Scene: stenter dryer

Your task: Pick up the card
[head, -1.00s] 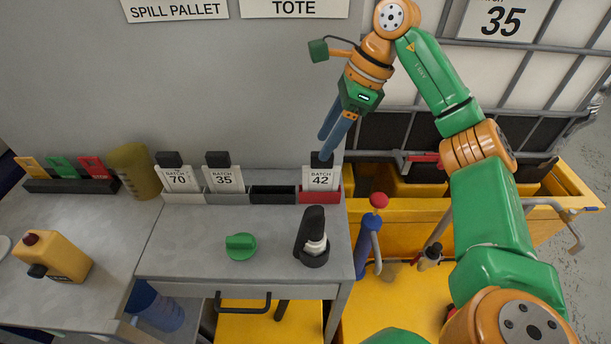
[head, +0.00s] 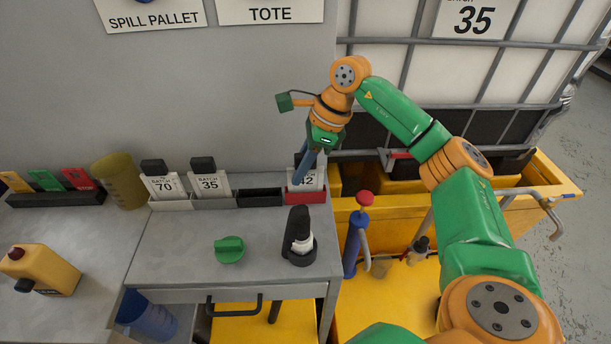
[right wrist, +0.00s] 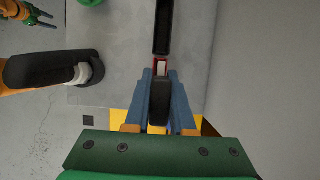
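Three white cards with black grip blocks stand in holders along the back of the grey bench: the batch 70 card (head: 163,186), the batch 35 card (head: 210,184) and the batch 42 card (head: 313,180) in the red holder (head: 306,196). My right gripper (head: 301,178) is down at the batch 42 card, its blue fingers partly covering it. In the right wrist view a black grip block (right wrist: 160,100) sits between the fingers; I cannot tell whether they press on it. My left gripper (right wrist: 48,19) shows small in the right wrist view, fingers apart and empty.
A black holder (head: 259,197) without a card stands beside the red one. A green knob (head: 230,249) and a black-and-white device (head: 301,240) are on the bench. A blue pump with a red knob (head: 365,197) stands right of it. A yellow bottle (head: 40,270) is at left.

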